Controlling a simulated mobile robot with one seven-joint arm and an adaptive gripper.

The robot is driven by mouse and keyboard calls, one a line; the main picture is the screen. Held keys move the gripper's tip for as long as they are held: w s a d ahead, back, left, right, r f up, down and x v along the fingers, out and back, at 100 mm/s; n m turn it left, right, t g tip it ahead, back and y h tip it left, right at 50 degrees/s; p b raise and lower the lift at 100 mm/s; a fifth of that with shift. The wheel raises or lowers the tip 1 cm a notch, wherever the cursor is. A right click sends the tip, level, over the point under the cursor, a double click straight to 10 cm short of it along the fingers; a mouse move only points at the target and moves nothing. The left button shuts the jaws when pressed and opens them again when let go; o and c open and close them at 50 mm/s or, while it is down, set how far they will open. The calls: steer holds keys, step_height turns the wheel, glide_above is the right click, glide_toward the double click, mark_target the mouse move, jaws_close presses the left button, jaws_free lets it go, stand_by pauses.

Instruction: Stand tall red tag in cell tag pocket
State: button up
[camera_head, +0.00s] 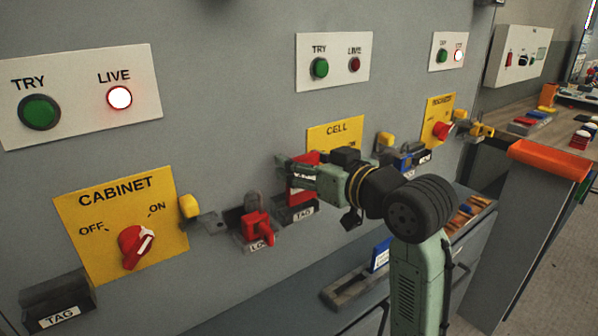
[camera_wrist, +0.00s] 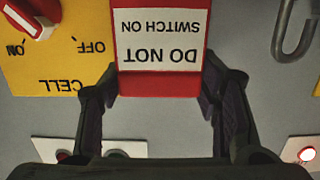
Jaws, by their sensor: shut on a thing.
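The tall red tag (camera_head: 302,188) is upright against the grey panel under the yellow CELL plate (camera_head: 335,132). Its white label reads DO NOT SWITCH ON, upside down in the wrist view (camera_wrist: 160,42). My gripper (camera_head: 300,170) is shut on the tag; in the wrist view its two fingers (camera_wrist: 160,88) press the tag's side edges. The dark cell tag pocket (camera_head: 297,211), marked TAG, is directly below the tag in the head view. The tag's lower end meets the pocket area there, but I cannot tell whether it is inside. The pocket is not clear in the wrist view.
Left of the pocket is a red padlock (camera_head: 257,227) on a holder. The CABINET plate (camera_head: 122,226) and another TAG pocket (camera_head: 58,303) are farther left. A ledge with a blue block (camera_head: 380,256) lies below.

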steer(key=shift+w+a+f+p, duration=0.1)
steer(key=shift+w+a+f, duration=0.05)
steer(key=shift+f, duration=0.45)
steer(key=shift+w+a+f+p, duration=0.15)
steer(key=shift+w+f, duration=0.05)
steer(key=shift+f, duration=0.45)
steer(key=shift+w+a+f+p, duration=0.1)
steer(key=shift+w+a+f, duration=0.05)
steer(key=shift+f, duration=0.45)
steer(key=shift+f, duration=0.15)
steer(key=o, duration=0.9)
steer(key=shift+r, duration=0.25)
steer(key=b+v, duration=0.2)
steer(key=v, duration=1)
steer(key=shift+f+b, duration=0.1)
steer(key=shift+b, duration=0.3)
